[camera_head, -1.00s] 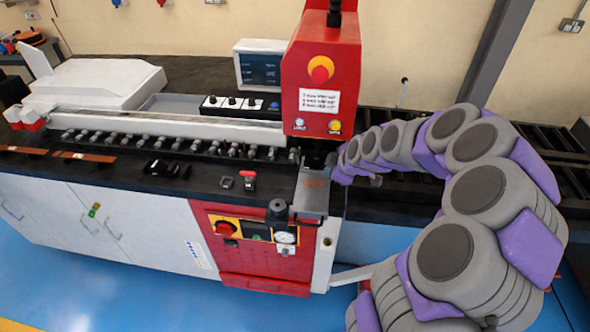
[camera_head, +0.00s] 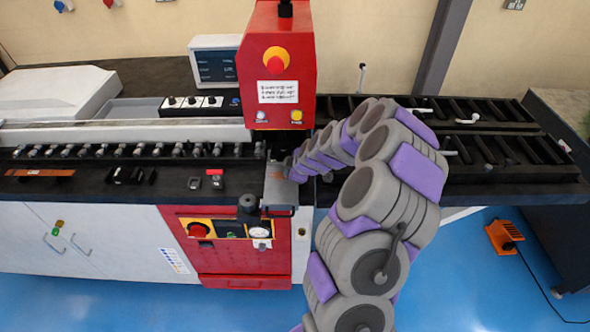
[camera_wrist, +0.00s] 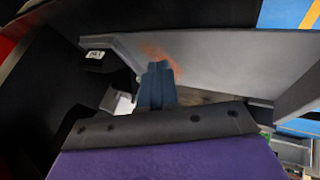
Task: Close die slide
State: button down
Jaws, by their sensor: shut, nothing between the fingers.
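The die slide seems to be the grey metal plate (camera_head: 281,190) below the red press head, at the front edge of the machine bed. In the wrist view a large grey plate (camera_wrist: 235,60) with an orange-brown smudge fills the area beyond the fingers. My gripper (camera_wrist: 158,68) shows there as blue fingers held together, with nothing between them. Their tips are at or very near the plate's lower edge by the smudge; I cannot tell if they touch. In the head view my arm reaches in from the right, and its end is by the plate, with the fingers not distinguishable.
The red press head (camera_head: 277,70) with an emergency button stands over the plate. A red control panel (camera_head: 230,235) with a gauge is below. A black roller bed (camera_head: 500,150) runs right behind my arm. An orange pedal (camera_head: 503,237) lies on the clear blue floor.

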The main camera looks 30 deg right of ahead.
jog(key=shift+w+d, duration=0.55)
jog(key=shift+w, duration=0.3)
jog(key=shift+w+d, duration=0.55)
jog(key=shift+w, duration=0.25)
jog(key=shift+w+d+f+b, duration=0.3)
jog(key=shift+w+b, duration=0.35)
jog(key=shift+b, duration=0.55)
jog(key=shift+w+d+r+b, duration=0.1)
jog(key=shift+w+d+b, duration=0.2)
jog(key=shift+b, duration=0.1)
jog(key=shift+r, duration=0.15)
